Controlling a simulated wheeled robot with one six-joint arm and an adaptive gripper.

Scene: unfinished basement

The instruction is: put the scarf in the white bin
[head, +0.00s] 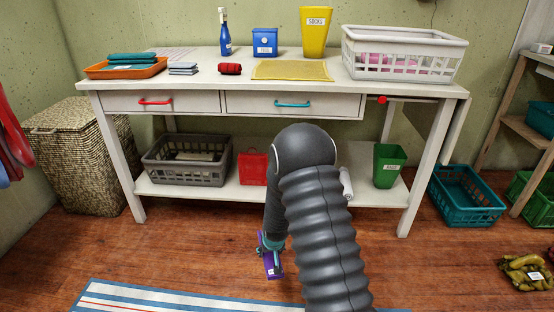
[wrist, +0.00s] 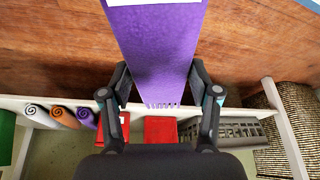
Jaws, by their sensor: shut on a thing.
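The scarf is a flat purple piece with a short fringe and a white patch; it fills the space between my fingers in the wrist view (wrist: 155,45). In the head view the scarf (head: 273,267) hangs low in front of the table, above the wooden floor. My gripper (wrist: 160,88) is shut on the scarf near its fringed end. In the head view my gripper (head: 269,243) is partly hidden by my arm. The white bin (head: 403,72) is a slatted basket on the right end of the tabletop, with something pink inside.
The white table (head: 215,80) carries an orange tray (head: 126,69), a blue bottle (head: 225,35), a blue box (head: 265,42), a yellow bin (head: 315,32) and a yellow mat (head: 292,70). A grey basket (head: 187,160) is on the lower shelf. A teal crate (head: 466,196) stands right.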

